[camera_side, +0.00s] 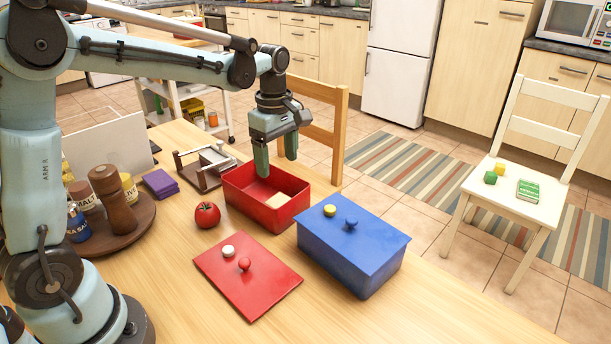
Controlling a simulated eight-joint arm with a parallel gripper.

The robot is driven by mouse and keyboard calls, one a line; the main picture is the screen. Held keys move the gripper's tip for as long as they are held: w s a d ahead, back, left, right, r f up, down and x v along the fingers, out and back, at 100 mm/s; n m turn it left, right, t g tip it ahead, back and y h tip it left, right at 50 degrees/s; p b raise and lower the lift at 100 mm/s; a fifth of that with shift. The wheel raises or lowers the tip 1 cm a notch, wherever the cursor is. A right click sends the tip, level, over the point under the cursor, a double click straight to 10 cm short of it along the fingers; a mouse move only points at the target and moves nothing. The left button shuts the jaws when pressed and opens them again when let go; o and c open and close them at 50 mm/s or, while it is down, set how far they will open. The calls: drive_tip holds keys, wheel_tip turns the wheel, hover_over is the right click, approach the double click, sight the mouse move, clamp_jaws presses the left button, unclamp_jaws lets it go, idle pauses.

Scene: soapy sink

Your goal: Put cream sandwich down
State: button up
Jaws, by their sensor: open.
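A cream-coloured piece (278,200), which looks like the cream sandwich, lies inside the open red box (270,219) on the table.
A red lid (247,281) lies in front of the box. A closed blue box (350,252) is to the right, a tomato (207,215) to the left. A brown rack (205,166) and a round tray (140,221) with shakers and jars stand further left. The table's front right is clear.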

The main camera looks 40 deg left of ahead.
drive_tip(key=s+d+m+t, duration=0.2)
drive_tip(key=s+m, duration=0.4)
drive_tip(key=m, duration=0.3)
drive_tip(key=s+d+r+m+t, duration=0.1)
drive_tip(key=s+d+m+t, duration=0.1)
drive_tip(key=s+m+t, duration=0.3)
drive_tip(key=s+m, duration=0.2)
drive_tip(key=m, duration=0.2)
drive_tip(key=shift+d+m, duration=0.35)
drive_tip(key=shift+m, duration=0.05)
